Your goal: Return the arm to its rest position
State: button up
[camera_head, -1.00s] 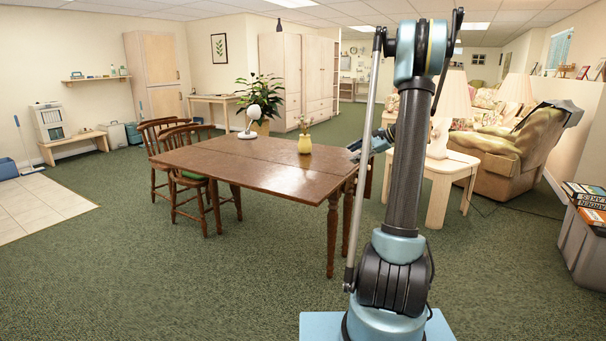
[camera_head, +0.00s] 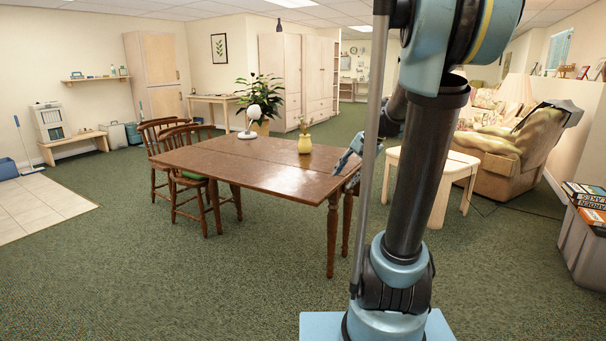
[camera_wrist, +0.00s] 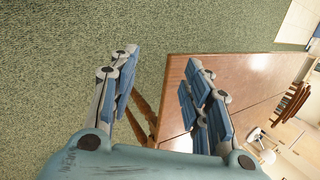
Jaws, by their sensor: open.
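My arm rises from my blue base at the right of the head view, its upper part large and close to the camera. My gripper (camera_head: 347,160) shows partly behind the arm, at the right end of the brown wooden table (camera_head: 240,163). In the wrist view my gripper (camera_wrist: 162,78) is open, its two blue-padded fingers well apart with nothing between them. There the table (camera_wrist: 255,85) lies behind and right of the fingers, with green carpet to the left. I cannot tell the gap between the fingers and the table edge.
A yellow vase (camera_head: 305,145) and a white lamp (camera_head: 249,125) stand on the table. Wooden chairs (camera_head: 182,170) are at its left. Carpet (camera_head: 180,270) in front is clear.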

jog(key=s+d+f+n+h, duration=0.1)
jog(key=s+f, duration=0.3)
jog(key=s, duration=0.4)
jog(key=s+d+f+n+h, duration=0.1)
jog(key=s+f+n+h, duration=0.1)
jog(key=s, duration=0.6)
jog(key=s+d+f+n+h, duration=0.2)
jog(key=s+f+n, duration=0.2)
jog(key=s+f, duration=0.2)
jog(key=shift+s+f, duration=0.4)
jog(key=shift+s, duration=0.5)
jog(key=shift+d, duration=0.1)
jog(key=shift+w+f, duration=0.2)
jog(key=shift+w, duration=0.25)
